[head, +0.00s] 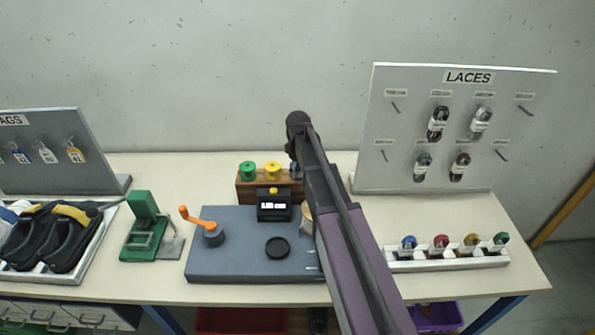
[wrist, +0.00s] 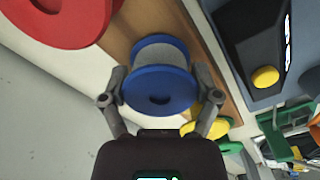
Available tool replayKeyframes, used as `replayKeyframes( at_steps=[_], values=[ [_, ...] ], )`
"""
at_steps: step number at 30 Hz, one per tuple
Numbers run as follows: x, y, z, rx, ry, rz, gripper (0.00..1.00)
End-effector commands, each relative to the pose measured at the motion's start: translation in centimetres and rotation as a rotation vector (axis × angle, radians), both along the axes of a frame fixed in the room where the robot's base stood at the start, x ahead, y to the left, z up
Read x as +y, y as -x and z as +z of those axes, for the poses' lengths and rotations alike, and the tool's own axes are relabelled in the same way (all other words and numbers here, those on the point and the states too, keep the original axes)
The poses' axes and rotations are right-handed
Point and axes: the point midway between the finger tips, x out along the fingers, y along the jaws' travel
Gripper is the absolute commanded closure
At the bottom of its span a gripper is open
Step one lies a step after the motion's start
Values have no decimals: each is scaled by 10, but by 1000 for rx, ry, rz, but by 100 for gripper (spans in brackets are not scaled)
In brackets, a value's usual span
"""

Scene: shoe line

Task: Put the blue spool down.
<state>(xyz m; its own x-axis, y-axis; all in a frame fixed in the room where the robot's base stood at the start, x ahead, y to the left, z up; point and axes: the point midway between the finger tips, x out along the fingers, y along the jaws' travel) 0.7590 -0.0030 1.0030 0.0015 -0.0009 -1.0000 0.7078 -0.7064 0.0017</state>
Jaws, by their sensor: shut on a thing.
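The blue spool (wrist: 158,88), with blue flanges and a grey winding, sits between the two fingers of my gripper (wrist: 161,105) in the wrist view. The gripper is shut on it. The spool is at the wooden spool rack (wrist: 122,30); I cannot tell whether it rests on it. In the head view the rack (head: 252,195) stands at the back of the table, and my arm hides its right part and most of the blue spool.
A yellow spool (head: 272,170) and a green spool (head: 248,170) stand on the rack to the left. A red spool (wrist: 60,18) is close on the other side in the wrist view. A black box (head: 273,205) with a yellow button stands in front of the rack.

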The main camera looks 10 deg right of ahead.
Motion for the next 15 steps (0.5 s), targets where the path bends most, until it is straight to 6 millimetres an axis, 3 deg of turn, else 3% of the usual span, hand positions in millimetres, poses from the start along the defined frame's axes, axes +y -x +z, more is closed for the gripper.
replayKeyframes(
  at_steps=[9,10,12,15],
  values=[
    [0,0,-4,0,0,1,75],
    [0,0,-3,0,0,1,14],
    [1,0,-3,0,0,1,0],
    [1,0,-3,0,0,1,0]
  ],
)
